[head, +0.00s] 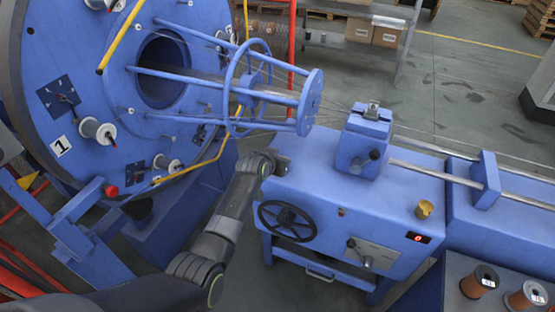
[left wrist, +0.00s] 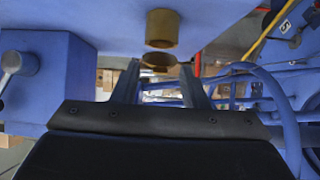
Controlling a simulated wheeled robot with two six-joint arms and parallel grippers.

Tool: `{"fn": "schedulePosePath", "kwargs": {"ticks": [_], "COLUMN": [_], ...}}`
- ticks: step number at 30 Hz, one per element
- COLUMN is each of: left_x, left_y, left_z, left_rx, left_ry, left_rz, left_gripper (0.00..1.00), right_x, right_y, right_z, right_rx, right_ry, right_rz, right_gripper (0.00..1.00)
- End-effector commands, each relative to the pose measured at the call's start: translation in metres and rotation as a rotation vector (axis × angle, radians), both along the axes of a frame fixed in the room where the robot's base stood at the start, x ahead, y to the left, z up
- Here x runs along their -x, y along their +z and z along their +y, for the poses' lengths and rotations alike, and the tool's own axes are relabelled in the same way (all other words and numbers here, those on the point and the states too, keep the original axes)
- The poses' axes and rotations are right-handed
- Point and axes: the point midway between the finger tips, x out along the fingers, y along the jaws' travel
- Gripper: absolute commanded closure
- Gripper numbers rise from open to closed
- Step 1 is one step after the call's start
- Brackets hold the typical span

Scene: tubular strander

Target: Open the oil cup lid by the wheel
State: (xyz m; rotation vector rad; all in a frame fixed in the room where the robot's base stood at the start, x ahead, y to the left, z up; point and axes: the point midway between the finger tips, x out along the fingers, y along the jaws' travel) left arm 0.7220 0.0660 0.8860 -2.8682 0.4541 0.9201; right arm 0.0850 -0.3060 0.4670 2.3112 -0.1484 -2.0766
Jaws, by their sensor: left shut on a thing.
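In the head view my left gripper (head: 281,164) is at the left end of the blue machine table, behind the black handwheel (head: 288,221). The left wrist view is upside down. There the brass oil cup (left wrist: 162,28) stands on the blue surface. Its brass lid (left wrist: 157,62) is just off the cup's rim, between the fingertips of my left gripper (left wrist: 159,72), which is shut on it. I cannot tell whether the lid still joins the cup. In the head view my gripper hides this cup. My right gripper is not in view.
A blue block with a dark lever (head: 363,145) stands right of my gripper. A blue cage with rods (head: 250,92) is above left. Another brass cup (head: 424,209) sits at the table's right. The tabletop between is mostly clear. Copper spools (head: 480,281) are lower right.

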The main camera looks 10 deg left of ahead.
Motion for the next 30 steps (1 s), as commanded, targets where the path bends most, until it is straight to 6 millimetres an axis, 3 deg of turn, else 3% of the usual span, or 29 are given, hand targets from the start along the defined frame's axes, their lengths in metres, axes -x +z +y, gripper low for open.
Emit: {"fn": "schedulePosePath", "kwargs": {"ticks": [1,6,19,30], "left_x": [-0.001,0.0,0.005,0.035], "left_y": [0.001,0.001,0.004,0.027], "left_z": [0.0,0.0,0.001,0.011], "left_rx": [0.0,0.0,0.001,0.002], "left_ry": [0.0,0.0,0.001,0.001], "left_rz": [-0.003,-0.003,-0.002,-0.003], "left_gripper": [0.59,0.38,0.38,0.38], "right_x": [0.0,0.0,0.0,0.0], "right_y": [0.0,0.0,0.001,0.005], "right_z": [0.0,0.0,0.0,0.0], "right_rx": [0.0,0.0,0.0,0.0], "right_ry": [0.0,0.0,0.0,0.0], "right_rz": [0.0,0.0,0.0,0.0], "right_gripper": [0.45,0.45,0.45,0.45]}}
